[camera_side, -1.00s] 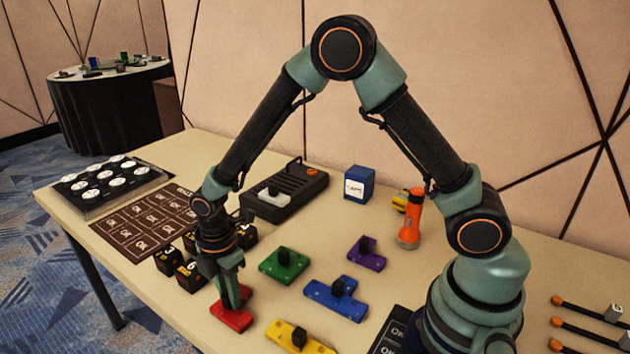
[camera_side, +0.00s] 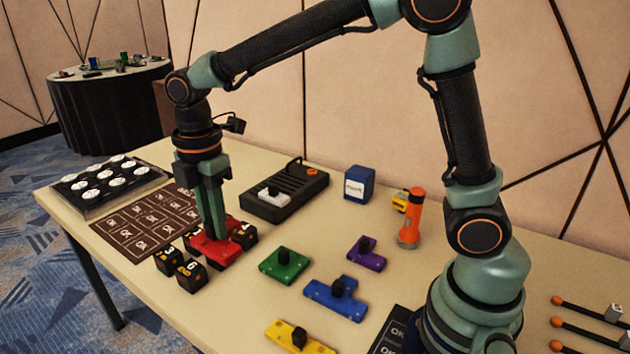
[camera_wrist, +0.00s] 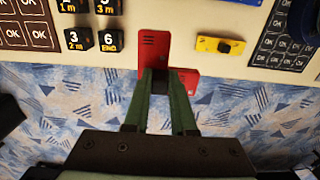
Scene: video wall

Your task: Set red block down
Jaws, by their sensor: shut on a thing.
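The red block (camera_side: 222,254) is a flat, stepped piece with a dark knob. My gripper (camera_side: 217,236) points down and is shut on that knob. In the side view the block appears raised and overlaps the black numbered cubes (camera_side: 191,275) behind it. In the wrist view the red block (camera_wrist: 154,48) shows between the fingers of my gripper (camera_wrist: 160,82), with floor below it at the table edge. The knob is mostly hidden by the fingers.
Green (camera_side: 285,264), blue (camera_side: 336,298), purple (camera_side: 367,253) and yellow (camera_side: 298,337) blocks lie on the table (camera_side: 245,305) to the right. A dark grid mat (camera_side: 140,232) lies left, before a tray of white discs (camera_side: 105,184). An orange flashlight (camera_side: 411,220) stands upright.

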